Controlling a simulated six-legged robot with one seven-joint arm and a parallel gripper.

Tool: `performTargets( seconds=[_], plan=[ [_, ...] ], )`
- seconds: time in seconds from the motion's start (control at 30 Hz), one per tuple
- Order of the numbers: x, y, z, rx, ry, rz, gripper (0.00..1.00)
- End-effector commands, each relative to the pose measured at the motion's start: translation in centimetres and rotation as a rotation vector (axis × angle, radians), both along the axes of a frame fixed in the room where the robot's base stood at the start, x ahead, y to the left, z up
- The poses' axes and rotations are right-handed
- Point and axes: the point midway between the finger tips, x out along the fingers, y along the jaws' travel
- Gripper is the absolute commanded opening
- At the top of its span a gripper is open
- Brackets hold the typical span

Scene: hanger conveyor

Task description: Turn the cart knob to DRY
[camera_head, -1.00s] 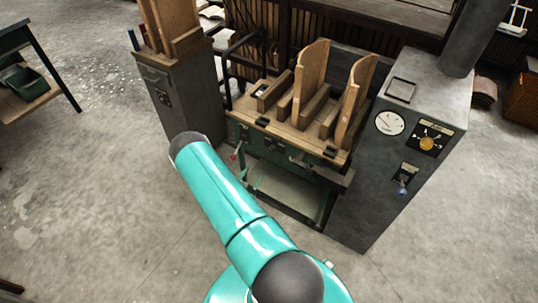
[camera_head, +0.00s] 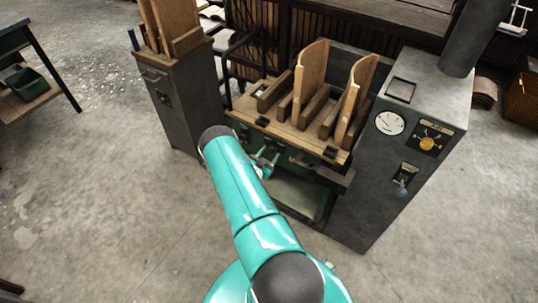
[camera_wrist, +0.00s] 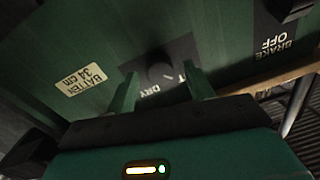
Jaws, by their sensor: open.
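The cart (camera_head: 258,137) has a green front and a wooden top carrying tall curved boards. In the wrist view its dark round knob (camera_wrist: 159,74) sits on a dark plate, with the letters DRY (camera_wrist: 151,90) below it, turned over by the view. Another label to the right is mostly hidden by a finger; only a T shows. Which way the knob points is too dark to tell. My gripper (camera_wrist: 161,82) is open, one green finger on each side of the knob in the picture; contact cannot be told. In the head view my gripper (camera_head: 266,163) is at the cart's front, partly behind my arm.
The cart front also bears a "BATTEN 34 cm" label (camera_wrist: 82,79) and a "BRAKE OFF" label (camera_wrist: 274,40). A grey cabinet (camera_head: 375,185) with a gauge and yellow knob (camera_head: 427,143) stands right of the cart. A grey stand (camera_head: 185,110) is at left. The floor in front is clear.

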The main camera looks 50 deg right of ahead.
Motion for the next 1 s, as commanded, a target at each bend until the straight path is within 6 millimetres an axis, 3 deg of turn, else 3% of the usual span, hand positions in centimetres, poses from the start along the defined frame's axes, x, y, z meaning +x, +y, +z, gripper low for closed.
performTargets(
  seconds=[0.23,0.47,0.5,1.0],
  plan=[
    [0.01,-0.11,0.0,0.0,0.0,0.0,0.53],
    [0.02,-0.09,0.0,0.0,0.0,0.0,0.1],
    [0.02,-0.08,0.0,0.0,0.0,0.0,0.08],
    [0.03,-0.08,-0.03,0.011,-0.121,-0.001,0.08]
  ],
)
